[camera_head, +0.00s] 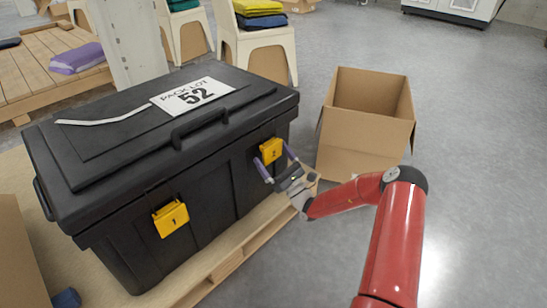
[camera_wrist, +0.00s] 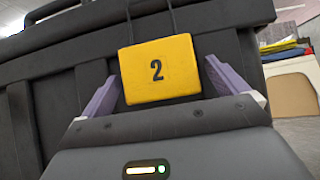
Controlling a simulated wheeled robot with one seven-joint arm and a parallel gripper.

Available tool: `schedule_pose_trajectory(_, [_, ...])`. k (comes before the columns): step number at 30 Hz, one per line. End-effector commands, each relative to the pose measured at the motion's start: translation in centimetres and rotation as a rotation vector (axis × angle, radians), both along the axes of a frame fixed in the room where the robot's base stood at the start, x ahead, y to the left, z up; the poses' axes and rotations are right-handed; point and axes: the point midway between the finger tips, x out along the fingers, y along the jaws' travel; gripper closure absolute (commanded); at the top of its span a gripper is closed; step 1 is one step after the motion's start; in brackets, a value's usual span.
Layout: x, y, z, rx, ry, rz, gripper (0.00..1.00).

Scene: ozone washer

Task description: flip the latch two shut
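The yellow latch two (camera_head: 271,150) is on the front of a black lidded chest (camera_head: 215,165), near its right end. In the wrist view the latch (camera_wrist: 158,70), marked "2", fills the middle, with dark wire loops rising from its top toward the lid rim. My gripper (camera_head: 272,162) is in front of it. In the wrist view my gripper (camera_wrist: 165,90) is open, with one purple finger on each side of the latch and a gap beside each. I cannot tell whether anything touches it. The yellow latch one (camera_head: 171,218) is further left on the chest front.
The chest's lid is down, with a "PACK LOT 52" label (camera_head: 193,96) on top. The chest stands on a wooden pallet (camera_head: 236,253). An open cardboard box (camera_head: 352,150) stands close to the right of my gripper. Grey floor (camera_head: 470,140) is clear at the right.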

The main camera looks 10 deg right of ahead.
Motion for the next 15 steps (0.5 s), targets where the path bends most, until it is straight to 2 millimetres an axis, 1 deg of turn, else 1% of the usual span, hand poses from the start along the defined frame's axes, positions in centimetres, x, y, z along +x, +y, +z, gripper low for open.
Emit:
schedule_pose_trajectory(8, [-0.1,0.0,0.0,0.000,0.000,0.000,0.02])
schedule_pose_trajectory(11, [-0.5,-0.5,-0.6,0.000,0.002,-0.002,0.02])
schedule_pose_trajectory(15, [-2.0,-1.5,-2.0,0.001,0.003,-0.003,0.02])
